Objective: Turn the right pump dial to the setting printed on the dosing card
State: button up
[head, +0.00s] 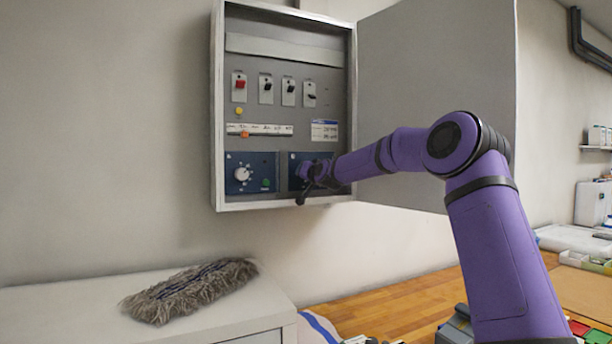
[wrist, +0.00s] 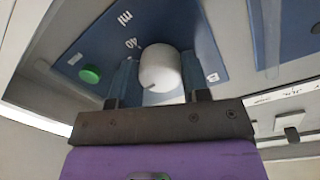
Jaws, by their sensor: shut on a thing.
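The right pump panel (head: 294,170) is the blue plate at the lower right of the open wall cabinet, mostly hidden behind my arm in the head view. Its white dial (wrist: 160,68) shows in the wrist view, with a dark mark on its lower edge and the prints "40" and "ml" beside it. My gripper (wrist: 161,80) is shut on this dial, one finger on each side. In the head view my gripper (head: 308,180) is at the panel. A white card with a blue header (head: 324,130), probably the dosing card, is above the panel; its print is too small to read.
The left pump panel has its own dial (head: 242,174) and a green button. Above are several switches (head: 239,86) and a label strip (head: 259,129). The cabinet door (head: 437,80) stands open to the right. A grey mop head (head: 190,289) lies on the white cupboard below.

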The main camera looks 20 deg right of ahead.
jog(key=o, duration=0.9)
jog(key=s, duration=1)
jog(key=shift+s+a+r, duration=0.1)
jog(key=shift+s+a, duration=0.1)
jog(key=shift+s, duration=0.2)
